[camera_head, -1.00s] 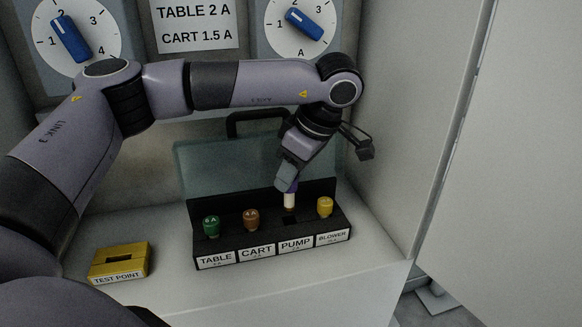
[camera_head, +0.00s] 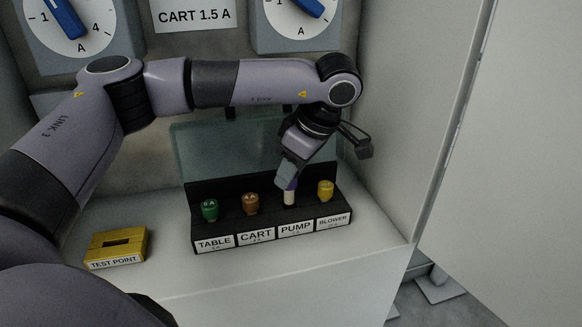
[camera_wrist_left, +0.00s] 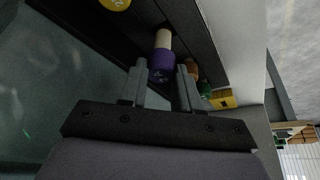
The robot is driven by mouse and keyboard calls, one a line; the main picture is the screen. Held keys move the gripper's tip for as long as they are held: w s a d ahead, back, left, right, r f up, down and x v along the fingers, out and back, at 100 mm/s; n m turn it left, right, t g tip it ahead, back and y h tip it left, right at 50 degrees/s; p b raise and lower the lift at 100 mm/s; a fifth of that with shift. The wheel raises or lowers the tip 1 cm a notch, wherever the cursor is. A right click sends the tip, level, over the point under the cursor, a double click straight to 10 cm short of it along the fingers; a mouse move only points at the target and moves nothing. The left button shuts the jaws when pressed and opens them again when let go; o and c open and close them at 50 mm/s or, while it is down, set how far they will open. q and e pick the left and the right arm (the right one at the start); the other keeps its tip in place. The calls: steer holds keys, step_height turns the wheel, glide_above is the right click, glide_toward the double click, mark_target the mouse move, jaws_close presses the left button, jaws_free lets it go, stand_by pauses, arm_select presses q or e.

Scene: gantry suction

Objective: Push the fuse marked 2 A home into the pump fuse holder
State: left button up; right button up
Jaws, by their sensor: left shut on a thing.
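The fuse has a purple cap and a pale body (camera_head: 289,198). Its cap (camera_wrist_left: 162,64) and body (camera_wrist_left: 164,39) also show in the left wrist view. My left gripper (camera_head: 288,182) is shut on the purple cap, with one finger on each side in the wrist view (camera_wrist_left: 162,76). The fuse stands nearly upright over the pump holder, above the PUMP label (camera_head: 295,228) of the black fuse block (camera_head: 273,219). Its lower end meets the slot; how deep it sits I cannot tell. Most of its body still shows. I cannot read its marking. My right gripper is not in view.
Green (camera_head: 209,208), brown (camera_head: 251,202) and yellow (camera_head: 325,189) fuses stand in the table, cart and blower holders. A clear raised lid (camera_head: 215,152) is behind the block. A yellow test point block (camera_head: 117,247) sits at left. The cabinet's side wall (camera_head: 415,130) is at right.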

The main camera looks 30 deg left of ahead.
arm_select(q)
steer(key=shift+f+b, duration=1)
steer(key=shift+f, duration=0.8)
steer(key=o, duration=1.1)
steer(key=shift+r, duration=0.1)
steer(key=v, duration=0.7)
steer(key=shift+r, duration=0.1)
